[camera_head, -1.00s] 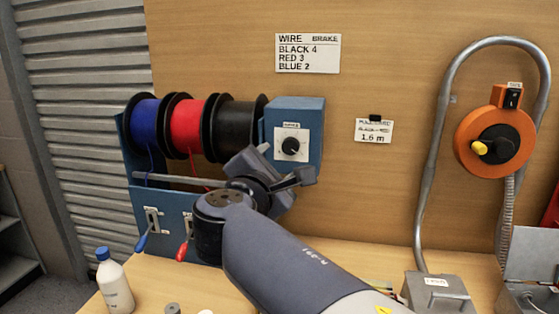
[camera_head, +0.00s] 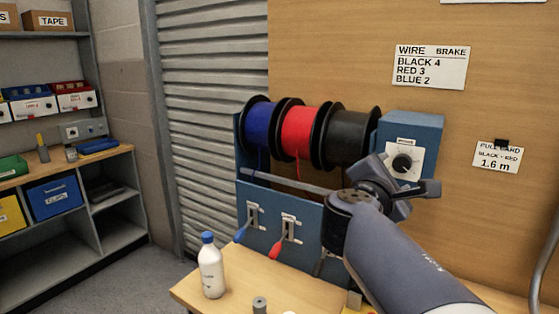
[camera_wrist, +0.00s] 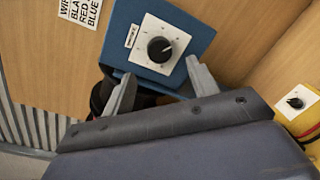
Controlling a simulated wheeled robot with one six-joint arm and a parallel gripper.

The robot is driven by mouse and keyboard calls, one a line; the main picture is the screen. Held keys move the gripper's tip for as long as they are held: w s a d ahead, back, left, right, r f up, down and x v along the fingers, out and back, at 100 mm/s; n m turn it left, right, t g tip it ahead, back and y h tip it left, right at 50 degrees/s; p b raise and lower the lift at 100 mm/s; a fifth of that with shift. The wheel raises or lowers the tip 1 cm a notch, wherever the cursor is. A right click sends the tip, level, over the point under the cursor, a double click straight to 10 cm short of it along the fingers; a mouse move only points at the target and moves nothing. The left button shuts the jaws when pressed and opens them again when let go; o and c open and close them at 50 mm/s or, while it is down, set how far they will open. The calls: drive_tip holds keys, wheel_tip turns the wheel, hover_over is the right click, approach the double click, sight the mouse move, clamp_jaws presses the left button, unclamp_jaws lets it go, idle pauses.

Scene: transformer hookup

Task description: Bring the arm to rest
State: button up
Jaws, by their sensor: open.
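My gripper (camera_wrist: 160,76) is open in the wrist view, with nothing between its two fingers. The blue brake box (camera_wrist: 186,22) with its black knob (camera_wrist: 160,49) is just beyond the fingertips; I cannot tell whether they touch it. In the head view my gripper (camera_head: 428,188) is in front of the lower part of that box, below the dial. My arm reaches in from the lower right and hides part of the wire stand (camera_head: 285,222).
The stand carries blue (camera_head: 259,127), red (camera_head: 298,131) and black (camera_head: 346,136) wire spools. A white bottle (camera_head: 211,268) stands on the bench (camera_head: 240,285) at front left. Shelves (camera_head: 125,208) with bins are at far left, with open floor before them. A yellow box (camera_wrist: 305,120) shows in the wrist view.

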sight(400, 166)
drive_tip(key=x, duration=0.6)
drive_tip(key=shift+p, duration=0.3)
drive_tip(key=shift+a, duration=0.1)
